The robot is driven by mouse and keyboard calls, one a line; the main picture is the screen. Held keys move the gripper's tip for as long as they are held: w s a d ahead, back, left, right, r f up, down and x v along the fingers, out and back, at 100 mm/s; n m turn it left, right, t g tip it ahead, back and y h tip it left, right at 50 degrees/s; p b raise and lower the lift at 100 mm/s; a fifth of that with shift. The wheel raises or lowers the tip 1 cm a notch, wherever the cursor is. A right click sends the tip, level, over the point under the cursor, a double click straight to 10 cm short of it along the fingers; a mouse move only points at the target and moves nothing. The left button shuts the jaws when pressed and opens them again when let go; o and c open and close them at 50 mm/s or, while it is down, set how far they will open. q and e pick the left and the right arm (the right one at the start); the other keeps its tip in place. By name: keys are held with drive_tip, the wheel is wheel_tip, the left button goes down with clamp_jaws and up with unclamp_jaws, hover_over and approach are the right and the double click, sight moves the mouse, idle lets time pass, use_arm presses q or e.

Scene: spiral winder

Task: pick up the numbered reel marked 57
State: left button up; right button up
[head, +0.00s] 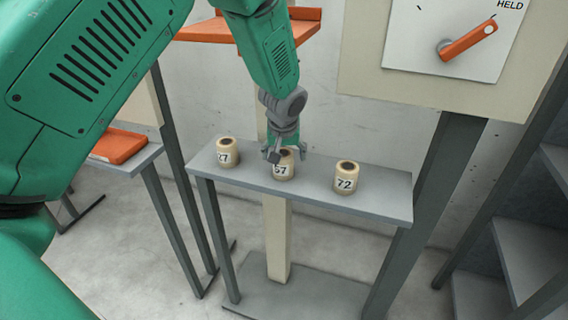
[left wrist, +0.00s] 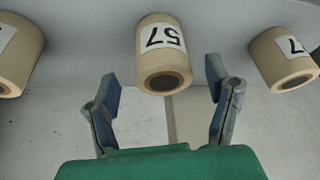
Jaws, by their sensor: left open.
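The reel marked 57 (head: 284,170) stands upright in the middle of a narrow grey shelf (head: 384,199). My left gripper (head: 284,153) is above it, pointing down, with its fingers apart. In the left wrist view the reel 57 (left wrist: 163,58) shows upside down, with its dark bore facing the camera. There the left gripper's two fingers (left wrist: 165,98) are spread to either side, with empty space between them and the reel a little beyond. I cannot tell whether either finger touches it. My right gripper is not in view.
A reel marked 27 (head: 227,153) stands to the left on the shelf, and a reel marked 72 (head: 346,177) to the right. A panel (head: 450,40) with an orange lever (head: 468,41) is at upper right. An orange tray (head: 119,147) lies on a stand at left.

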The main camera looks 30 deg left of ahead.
sight(283, 164)
use_arm(q)
drive_tip(key=shift+x, duration=0.9)
drive_tip(key=x, duration=0.4)
drive_tip(key=shift+w+a+f+p, duration=0.1)
drive_tip(key=shift+w+a+p, duration=0.05)
drive_tip(key=shift+p, duration=0.25)
drive_tip(key=shift+c, duration=0.4)
drive_tip(key=c, duration=1.2)
